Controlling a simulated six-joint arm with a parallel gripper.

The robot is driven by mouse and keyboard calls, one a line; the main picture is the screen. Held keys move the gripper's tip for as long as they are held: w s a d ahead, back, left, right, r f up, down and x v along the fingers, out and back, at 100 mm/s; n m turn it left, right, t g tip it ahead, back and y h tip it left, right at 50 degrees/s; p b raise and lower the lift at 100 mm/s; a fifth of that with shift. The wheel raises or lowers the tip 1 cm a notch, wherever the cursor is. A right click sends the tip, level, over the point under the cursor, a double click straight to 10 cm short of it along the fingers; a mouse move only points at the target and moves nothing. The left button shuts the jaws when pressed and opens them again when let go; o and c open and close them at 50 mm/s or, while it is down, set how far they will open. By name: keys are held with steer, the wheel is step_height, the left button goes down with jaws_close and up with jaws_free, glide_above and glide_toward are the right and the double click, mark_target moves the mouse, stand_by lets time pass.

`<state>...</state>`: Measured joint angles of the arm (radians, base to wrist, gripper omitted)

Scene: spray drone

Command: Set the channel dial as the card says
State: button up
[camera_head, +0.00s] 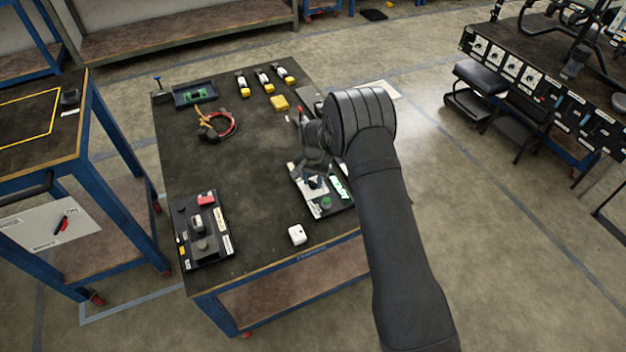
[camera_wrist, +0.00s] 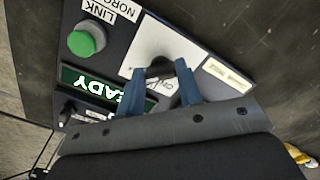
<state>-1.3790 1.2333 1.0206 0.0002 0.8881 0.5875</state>
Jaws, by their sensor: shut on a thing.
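The panel with the channel dial stands near the right edge of the dark table, partly behind my arm in the head view. In the wrist view, the dial (camera_wrist: 160,68) is a dark knob on a white plate (camera_wrist: 172,42). My gripper (camera_wrist: 165,82) has its two blue fingers on either side of the knob and is shut on it. The fingers cover part of the plate, and the dial's pointer and marks cannot be read. The panel also has a green button (camera_wrist: 86,38) and a green screen reading "READY" (camera_wrist: 104,88). I cannot make out a card with the setting.
The table (camera_head: 255,165) also holds a second control box (camera_head: 203,232), a white cube-like object (camera_head: 297,234), a cable bundle (camera_head: 217,124), a tray with a green board (camera_head: 195,94) and several yellow-and-white items (camera_head: 264,82). The table's middle is clear.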

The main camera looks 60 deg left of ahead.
mark_target(313, 182)
stand_by(0.5)
steer(key=o, duration=1)
step_height(313, 182, up, 17)
steer(key=shift+r, duration=0.2)
steer(key=shift+f, duration=0.1)
step_height(313, 182, down, 17)
steer(key=shift+f, duration=0.15)
stand_by(0.5)
